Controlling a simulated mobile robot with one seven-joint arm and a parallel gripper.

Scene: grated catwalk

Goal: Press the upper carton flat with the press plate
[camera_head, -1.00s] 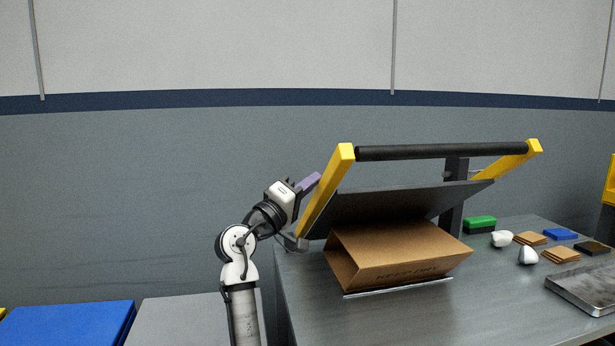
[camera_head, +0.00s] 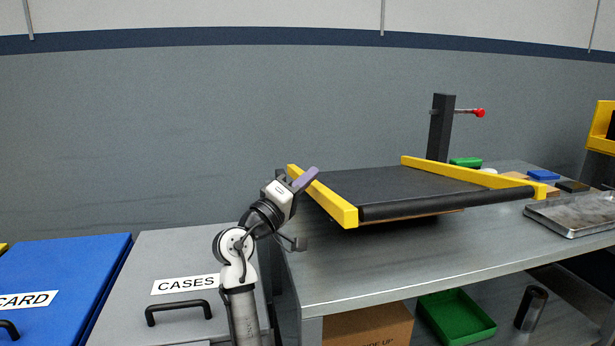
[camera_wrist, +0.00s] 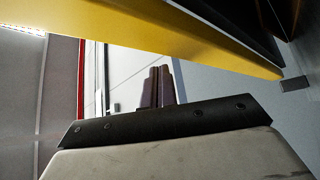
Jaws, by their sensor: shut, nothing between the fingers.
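The press plate (camera_head: 390,185) is down, lying nearly level over the bench top. Its yellow arms (camera_head: 335,205) and dark handle bar (camera_head: 450,205) are low at the front. The upper carton lies under the plate; only a thin brown edge (camera_head: 425,215) shows below the bar, and the rest is hidden. My gripper (camera_head: 309,178) is shut and empty beside the left yellow arm; I cannot tell whether it touches. In the wrist view the purple fingers (camera_wrist: 158,88) are together, with the yellow arm (camera_wrist: 180,28) across the top.
Another carton (camera_head: 370,325), a green tray (camera_head: 457,315) and a dark cylinder (camera_head: 531,308) are on the shelf below. A post with a red knob (camera_head: 479,113) stands behind the press. A metal tray (camera_head: 575,212) is at right. Grey (camera_head: 180,260) and blue (camera_head: 60,265) lidded bins stand left.

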